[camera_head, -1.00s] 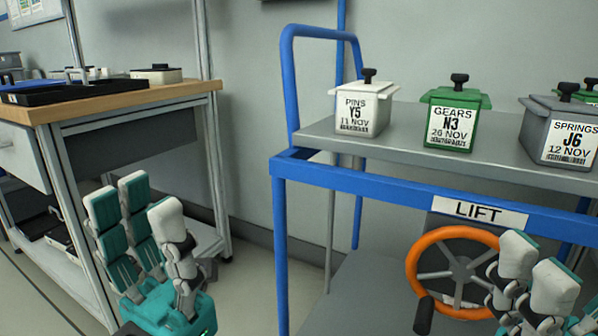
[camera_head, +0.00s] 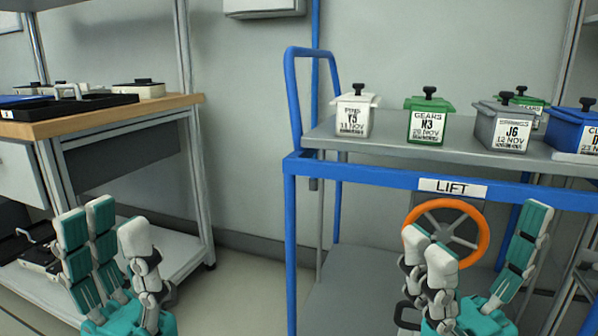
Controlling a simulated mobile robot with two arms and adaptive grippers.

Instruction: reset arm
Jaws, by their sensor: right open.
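My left gripper (camera_head: 110,245) is at the lower left with its teal and white fingers pointing up. Its fingers stand apart and nothing shows between them. It is in front of the workbench's lower part. My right gripper (camera_head: 475,255) is at the lower right, open and empty, with its fingers spread wide. It is in front of the blue lift cart (camera_head: 375,177) and partly hides the orange handwheel (camera_head: 480,240). Neither gripper is seen touching anything.
On the cart's grey top stand a white PINS box (camera_head: 355,114), a green GEARS box (camera_head: 428,120), a grey J6 box (camera_head: 503,127), a blue box (camera_head: 575,131) and another green box behind. A wooden-topped workbench (camera_head: 100,118) at left holds a black tray (camera_head: 70,106). Floor between is clear.

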